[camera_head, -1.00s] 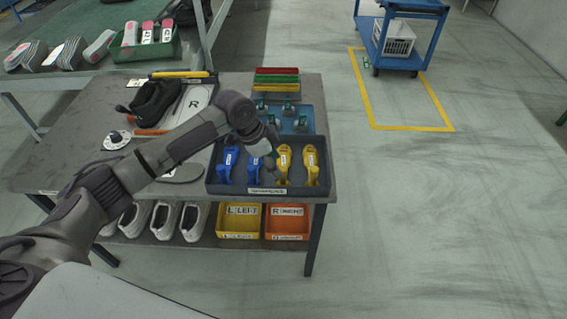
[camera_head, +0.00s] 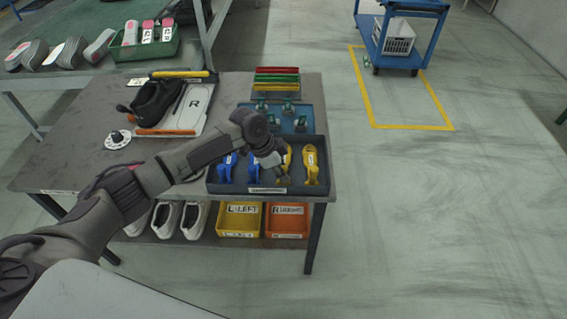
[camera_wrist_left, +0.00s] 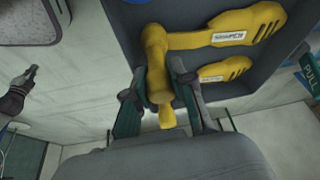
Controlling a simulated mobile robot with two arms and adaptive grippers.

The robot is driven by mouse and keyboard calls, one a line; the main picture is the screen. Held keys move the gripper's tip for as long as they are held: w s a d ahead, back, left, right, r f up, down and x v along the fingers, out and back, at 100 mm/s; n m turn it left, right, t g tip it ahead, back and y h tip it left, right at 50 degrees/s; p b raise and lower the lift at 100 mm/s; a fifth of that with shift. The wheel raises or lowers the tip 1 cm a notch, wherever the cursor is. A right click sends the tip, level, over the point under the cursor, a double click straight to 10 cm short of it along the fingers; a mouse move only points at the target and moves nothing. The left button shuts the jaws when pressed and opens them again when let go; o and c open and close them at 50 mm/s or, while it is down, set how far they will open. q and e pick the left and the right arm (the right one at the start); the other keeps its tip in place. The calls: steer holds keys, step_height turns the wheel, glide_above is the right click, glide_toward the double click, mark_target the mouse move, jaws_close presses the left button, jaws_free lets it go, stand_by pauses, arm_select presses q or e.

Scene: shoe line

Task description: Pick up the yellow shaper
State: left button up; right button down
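Two yellow shapers lie side by side in a dark tray (camera_head: 230,189) at the table's front right. The left gripper (camera_head: 282,172) is down at the left yellow shaper (camera_head: 289,155) and partly hides it. The other yellow shaper (camera_head: 311,165) is beside it on the right. In the left wrist view, the near yellow shaper (camera_wrist_left: 225,30) has its narrow end between the two fingers (camera_wrist_left: 158,85). The fingers are close on both sides of it; whether they press on it cannot be told. The second yellow shaper (camera_wrist_left: 222,70) lies behind the right finger.
Two blue shapers (camera_head: 226,168) share the tray, left of the gripper. A blue tray (camera_head: 317,115) with small green parts is behind. Yellow (camera_head: 239,222) and orange (camera_head: 287,223) bins sit on the shelf below.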

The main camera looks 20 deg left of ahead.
arm_select(q)
jaws_close()
